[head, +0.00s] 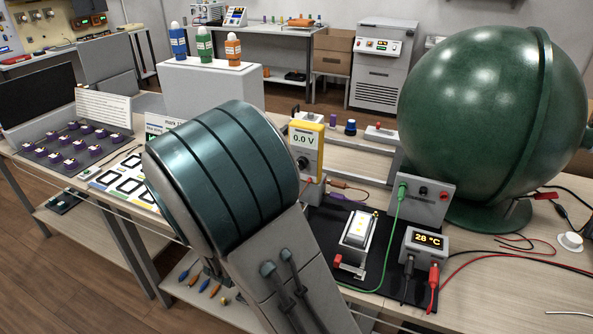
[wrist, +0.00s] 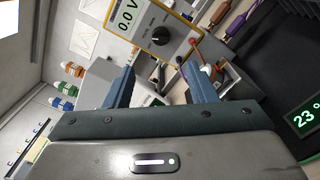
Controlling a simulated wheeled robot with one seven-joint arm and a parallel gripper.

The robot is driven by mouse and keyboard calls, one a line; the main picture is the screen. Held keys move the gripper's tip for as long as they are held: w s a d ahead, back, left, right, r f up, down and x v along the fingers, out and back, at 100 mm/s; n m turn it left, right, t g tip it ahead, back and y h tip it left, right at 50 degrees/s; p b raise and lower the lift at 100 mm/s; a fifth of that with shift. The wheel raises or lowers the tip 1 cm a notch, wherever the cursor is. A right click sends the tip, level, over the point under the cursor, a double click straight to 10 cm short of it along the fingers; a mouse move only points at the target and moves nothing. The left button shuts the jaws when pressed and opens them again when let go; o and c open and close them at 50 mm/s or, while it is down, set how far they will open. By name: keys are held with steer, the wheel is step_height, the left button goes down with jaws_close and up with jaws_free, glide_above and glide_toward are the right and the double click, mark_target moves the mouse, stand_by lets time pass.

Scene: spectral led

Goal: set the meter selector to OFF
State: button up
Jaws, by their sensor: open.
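The meter (head: 306,146) is a yellow-framed handheld unit standing upright on the bench, with a display that reads 0.0 V. My gripper's fingers are hidden in the head view.
A large green sphere (head: 484,95) stands on the right. Bottles (head: 204,44) stand on a white block (head: 211,85) behind.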

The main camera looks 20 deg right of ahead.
steer(key=x, duration=1.2)
steer(key=shift+f, duration=0.1)
steer(key=c, duration=1)
steer(key=shift+o, duration=0.2)
steer(key=shift+d+n+p, duration=0.1)
steer(key=shift+n+p, duration=0.2)
steer(key=n+p, duration=0.4)
steer(key=n, duration=0.5)
steer(key=shift+p, duration=0.3)
steer(key=shift+n, duration=0.3)
